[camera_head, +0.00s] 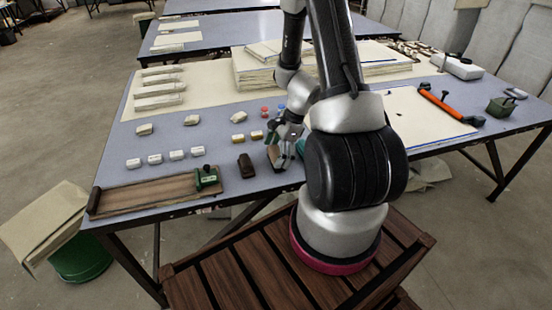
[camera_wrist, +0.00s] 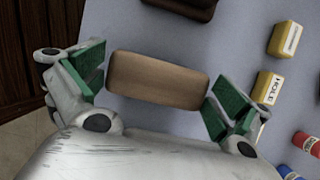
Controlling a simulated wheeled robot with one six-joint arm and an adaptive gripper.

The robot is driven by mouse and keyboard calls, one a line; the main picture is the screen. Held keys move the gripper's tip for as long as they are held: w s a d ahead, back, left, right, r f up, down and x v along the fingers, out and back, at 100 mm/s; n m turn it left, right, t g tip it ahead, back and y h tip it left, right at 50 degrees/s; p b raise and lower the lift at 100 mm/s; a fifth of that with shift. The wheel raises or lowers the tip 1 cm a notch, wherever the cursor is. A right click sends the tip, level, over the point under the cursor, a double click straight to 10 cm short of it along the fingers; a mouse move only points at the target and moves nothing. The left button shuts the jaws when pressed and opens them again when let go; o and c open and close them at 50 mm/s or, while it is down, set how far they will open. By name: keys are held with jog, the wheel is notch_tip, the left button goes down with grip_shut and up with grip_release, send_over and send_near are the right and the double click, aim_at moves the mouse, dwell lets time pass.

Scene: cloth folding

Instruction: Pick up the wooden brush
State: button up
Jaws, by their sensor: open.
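The wooden brush (camera_wrist: 157,80), a light brown block with rounded edges, lies on the table between the two green-padded fingers of my gripper (camera_wrist: 155,90) in the wrist view. The fingers are open, one at each end of the block, with narrow gaps showing. In the head view my gripper (camera_head: 284,150) is low over the table near its front edge, and the brush (camera_head: 274,156) shows partly beside the fingers. The brush's underside is hidden.
A dark brown block (camera_head: 245,165) lies just left of the brush; it also shows in the wrist view (camera_wrist: 187,7). Yellow labelled blocks (camera_wrist: 285,38) and small red and blue items stand nearby. A wooden board (camera_head: 145,195) with a green clamp (camera_head: 207,178) lies at the left front.

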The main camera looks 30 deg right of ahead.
aim_at(276, 153)
jog(key=shift+c, duration=0.4)
jog(key=c, duration=0.6)
jog(key=shift+c, duration=0.2)
notch_tip(276, 153, up, 10)
jog(key=shift+f, duration=0.1)
